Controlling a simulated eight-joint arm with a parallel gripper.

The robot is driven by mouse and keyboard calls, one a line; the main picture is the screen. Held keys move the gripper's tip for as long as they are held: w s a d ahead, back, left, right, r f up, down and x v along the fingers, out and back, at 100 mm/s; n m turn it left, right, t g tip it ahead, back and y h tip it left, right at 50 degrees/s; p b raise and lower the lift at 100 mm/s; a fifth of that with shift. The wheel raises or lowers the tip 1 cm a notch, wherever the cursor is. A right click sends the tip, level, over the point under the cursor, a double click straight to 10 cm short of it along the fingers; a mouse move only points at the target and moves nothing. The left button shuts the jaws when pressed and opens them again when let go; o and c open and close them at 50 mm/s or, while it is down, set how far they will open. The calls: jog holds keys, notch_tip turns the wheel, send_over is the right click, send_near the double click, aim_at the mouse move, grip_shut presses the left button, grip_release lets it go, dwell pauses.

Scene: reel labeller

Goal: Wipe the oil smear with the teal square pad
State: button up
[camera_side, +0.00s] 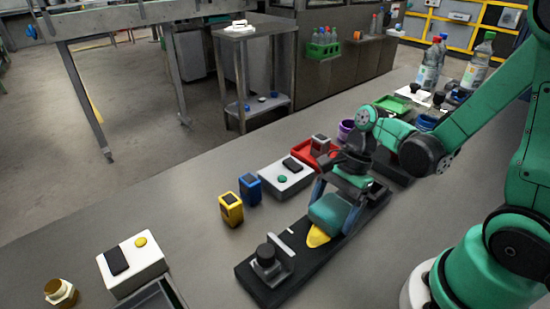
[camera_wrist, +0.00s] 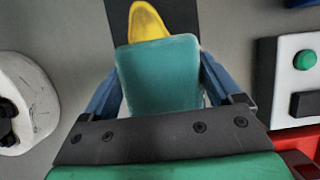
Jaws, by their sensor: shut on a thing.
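The teal square pad (camera_side: 329,213) is between the blue fingers of my gripper (camera_side: 337,203), which is shut on it. It also fills the middle of the wrist view (camera_wrist: 158,75), with a finger of my gripper (camera_wrist: 160,88) on each side. The oil smear is a yellow patch (camera_side: 317,238) on the long black base (camera_side: 288,285). It shows just beyond the pad's far edge in the wrist view (camera_wrist: 147,20). The pad hides part of the smear. I cannot tell whether the pad touches the surface.
A metal clamp (camera_side: 268,262) stands on the base's near end. A white box with a green button (camera_side: 287,181), a blue block (camera_side: 250,188) and a yellow block (camera_side: 231,210) stand left of it. A red tray (camera_side: 305,153) is behind. Bench at lower left holds another white box (camera_side: 132,263).

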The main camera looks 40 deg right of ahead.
aim_at(295, 250)
jog(key=shift+a, duration=0.45)
jog(key=shift+c, duration=0.6)
jog(key=shift+a+f, duration=0.15)
jog(key=shift+a, duration=3.3)
jog(key=shift+w+d, duration=0.1)
jog(key=shift+d, duration=3.75)
jog(key=shift+s+r, duration=0.2)
jog(key=shift+r, duration=3.85)
